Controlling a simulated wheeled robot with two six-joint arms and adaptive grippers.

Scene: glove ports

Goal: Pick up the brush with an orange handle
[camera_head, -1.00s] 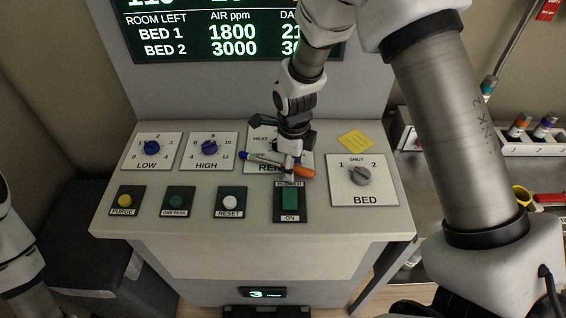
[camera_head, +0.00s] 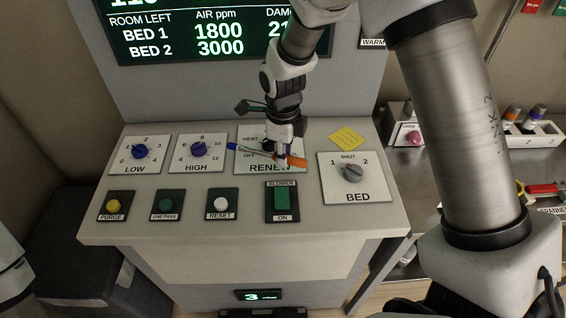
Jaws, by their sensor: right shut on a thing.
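The brush with an orange handle (camera_head: 294,161) is in my right gripper (camera_head: 281,158), over the lower part of the RENEW plate (camera_head: 247,162) on the sloping panel. Its orange end points right and a blue part (camera_head: 233,147) sticks out to the left. The right gripper is shut on the brush near its middle and hides part of it. I cannot tell whether the brush touches the panel. My left gripper is out of the frame; only part of the left arm shows at the left edge.
The control panel (camera_head: 92,225) carries LOW and HIGH blue knobs, a grey BED knob (camera_head: 352,173), several buttons and the green BLOWER switch (camera_head: 282,199). A yellow note (camera_head: 346,138) lies at its upper right. A metal bench with tools stands at the right.

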